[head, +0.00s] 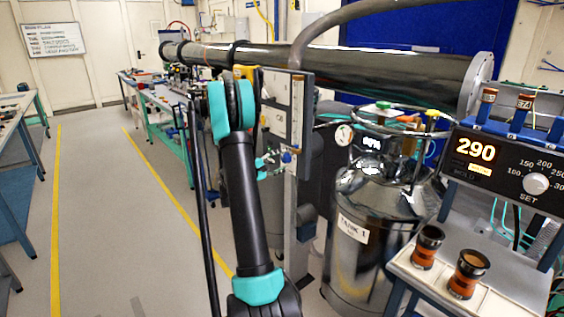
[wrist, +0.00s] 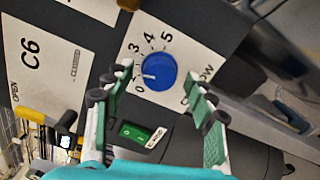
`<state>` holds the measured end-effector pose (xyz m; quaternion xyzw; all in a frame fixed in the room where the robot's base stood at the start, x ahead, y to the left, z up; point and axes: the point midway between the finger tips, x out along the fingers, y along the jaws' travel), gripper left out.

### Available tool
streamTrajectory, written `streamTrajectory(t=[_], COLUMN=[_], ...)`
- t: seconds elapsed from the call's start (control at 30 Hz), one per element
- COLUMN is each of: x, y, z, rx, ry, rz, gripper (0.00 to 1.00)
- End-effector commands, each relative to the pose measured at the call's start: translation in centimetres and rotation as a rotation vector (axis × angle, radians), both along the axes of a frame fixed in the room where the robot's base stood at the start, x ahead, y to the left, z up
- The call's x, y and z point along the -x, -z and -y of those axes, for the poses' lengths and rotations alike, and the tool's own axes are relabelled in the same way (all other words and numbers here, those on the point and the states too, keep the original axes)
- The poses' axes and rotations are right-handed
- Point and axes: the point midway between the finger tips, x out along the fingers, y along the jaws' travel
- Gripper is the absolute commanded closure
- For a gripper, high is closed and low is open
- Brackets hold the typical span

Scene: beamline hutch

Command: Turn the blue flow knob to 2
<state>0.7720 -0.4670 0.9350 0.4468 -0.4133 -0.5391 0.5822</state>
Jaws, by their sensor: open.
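The blue flow knob (wrist: 160,70) sits on a white scale plate in the wrist view. The numbers 0, 3, 4 and 5 show; the marks between 0 and 3 are hidden by a finger. My gripper (wrist: 159,82) is open, with one finger to the left of the knob and one to the right, and gaps show on both sides. In the head view, the knob (head: 286,157) is small on the upright panel, with my gripper (head: 276,158) just in front of it.
A green switch (wrist: 132,131) lies below the knob. A tank (head: 362,245) stands right of the panel. A heater box (head: 500,165) reading 290 and two brown cups (head: 427,246) are further right. The aisle floor (head: 95,220) at left is clear.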

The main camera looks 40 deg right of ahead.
Motion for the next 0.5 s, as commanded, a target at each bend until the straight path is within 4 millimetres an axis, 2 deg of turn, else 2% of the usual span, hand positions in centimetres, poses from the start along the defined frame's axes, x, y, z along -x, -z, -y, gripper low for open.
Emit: streamTrajectory(t=[0.5], x=[0.7], y=[0.0], z=[-9.5], rx=[0.000], ry=[-0.004], rz=[0.000], gripper=[0.44])
